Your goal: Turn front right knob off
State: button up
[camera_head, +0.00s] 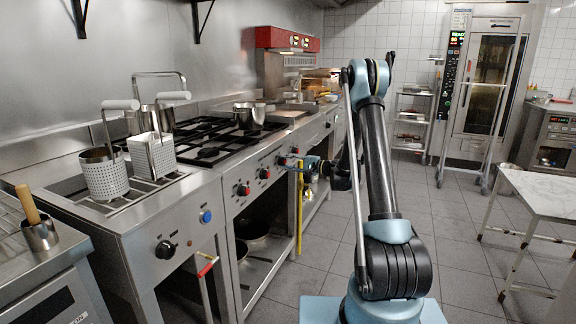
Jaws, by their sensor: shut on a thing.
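The steel stove (258,206) stands left of centre, with a row of knobs along its front panel. A red-ringed knob (243,190) and a second one (265,173) show clearly. Farther right are a small knob (281,160) and another (295,150), close to my gripper. My gripper (290,169) reaches the right part of the panel from the front, with its tips at the stove face. It is shut on a knob there. The fingertips are small, and I cannot make out the held knob or its turn angle.
A steel pot (249,116) sits on the black burner grates (206,152). A fryer with two baskets (103,174) stands at left. A yellow strip (299,215) hangs below my gripper. The tiled floor (455,250) is open up to a white-topped table (543,190) at right.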

jog(key=shift+f, duration=0.1)
dwell(0.3)
jog(key=o, duration=1.1)
jog(key=shift+c, duration=0.2)
jog(key=v, duration=1.2)
